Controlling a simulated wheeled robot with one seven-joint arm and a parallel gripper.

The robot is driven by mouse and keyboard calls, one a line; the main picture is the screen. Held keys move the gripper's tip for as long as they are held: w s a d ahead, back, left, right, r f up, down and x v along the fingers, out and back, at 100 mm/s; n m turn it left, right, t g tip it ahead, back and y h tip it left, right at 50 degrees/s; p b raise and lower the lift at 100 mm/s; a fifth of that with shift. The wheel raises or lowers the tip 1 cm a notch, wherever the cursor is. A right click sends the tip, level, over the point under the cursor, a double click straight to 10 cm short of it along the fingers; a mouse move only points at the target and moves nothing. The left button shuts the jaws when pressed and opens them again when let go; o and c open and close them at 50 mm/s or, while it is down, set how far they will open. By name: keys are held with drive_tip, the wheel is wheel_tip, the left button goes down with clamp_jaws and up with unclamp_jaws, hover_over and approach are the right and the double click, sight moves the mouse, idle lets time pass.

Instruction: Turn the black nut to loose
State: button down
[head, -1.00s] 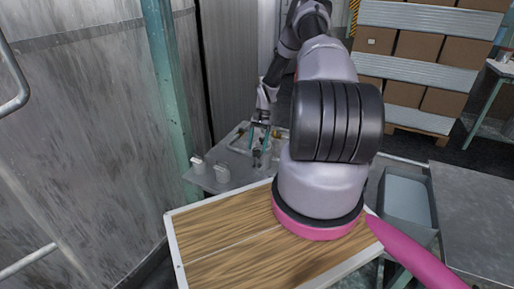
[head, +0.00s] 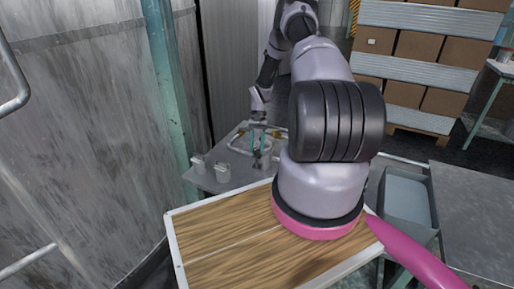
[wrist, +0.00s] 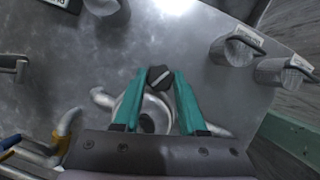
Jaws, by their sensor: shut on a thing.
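The black nut (wrist: 159,76) shows in the wrist view with a pale line across its face. My gripper (wrist: 160,82) is shut on it, with one teal finger on each side. Pale, shiny tubing (wrist: 152,108) lies between and behind the fingers, partly hidden by the gripper body. In the head view my gripper (head: 257,139) points down at the apparatus on the grey table (head: 208,182). The nut is too small to make out clearly there.
Two grey cylinders with dark handles and white labels, one (wrist: 233,48) left of the other (wrist: 282,72), stand to the right in the wrist view. Blue and yellow-handled parts (wrist: 62,125) lie at lower left. A wooden-topped surface (head: 225,235) is nearer in the head view.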

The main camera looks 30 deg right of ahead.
drive_tip(key=shift+n, duration=0.7)
drive_tip(key=shift+c, duration=2.2)
unclamp_jaws()
